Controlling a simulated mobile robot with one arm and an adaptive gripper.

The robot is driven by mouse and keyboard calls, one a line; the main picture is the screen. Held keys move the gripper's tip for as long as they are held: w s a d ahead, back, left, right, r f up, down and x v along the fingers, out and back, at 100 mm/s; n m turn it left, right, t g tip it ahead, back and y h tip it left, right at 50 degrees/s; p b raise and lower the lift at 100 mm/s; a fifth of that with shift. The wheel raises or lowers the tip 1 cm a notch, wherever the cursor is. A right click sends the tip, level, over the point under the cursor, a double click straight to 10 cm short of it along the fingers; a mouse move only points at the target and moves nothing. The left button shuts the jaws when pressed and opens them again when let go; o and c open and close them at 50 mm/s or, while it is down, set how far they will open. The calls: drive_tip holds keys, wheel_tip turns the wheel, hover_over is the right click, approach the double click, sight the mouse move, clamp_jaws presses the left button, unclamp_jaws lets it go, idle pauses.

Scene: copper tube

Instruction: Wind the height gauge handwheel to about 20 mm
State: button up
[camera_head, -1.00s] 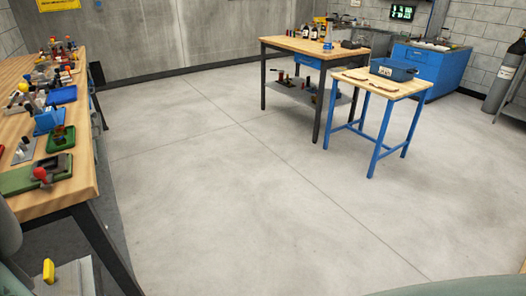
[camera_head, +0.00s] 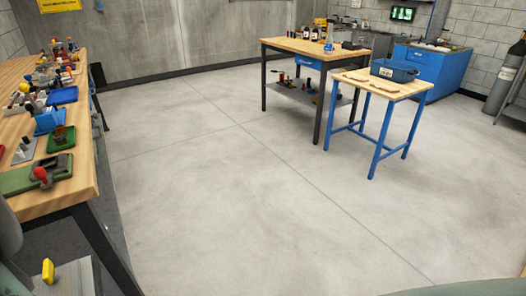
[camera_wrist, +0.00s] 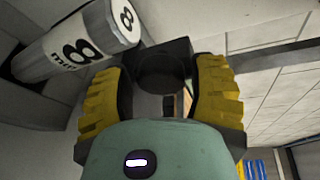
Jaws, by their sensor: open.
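I cannot make out the height gauge or its handwheel for certain in either view. Many small tools and fixtures crowd the wooden workbench (camera_head: 84,183) at the left of the head view. Near its front end is a green fixture (camera_head: 20,180) with a red knob (camera_head: 41,174). My gripper (camera_wrist: 160,85) shows in the wrist view with its two yellow ridged fingers apart. I see nothing held between them; a dark block with a round face lies behind the gap. My gripper is not clearly seen in the head view.
Open concrete floor (camera_head: 230,200) lies right of the bench. A small blue-legged table (camera_head: 352,78) carries a blue bin (camera_head: 394,70). A larger wooden table (camera_head: 285,43) with bottles stands behind it. A grey gas cylinder (camera_head: 503,80) stands at the far right.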

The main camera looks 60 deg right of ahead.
drive_tip(key=shift+s, duration=0.1)
drive_tip(key=shift+v, duration=3.7)
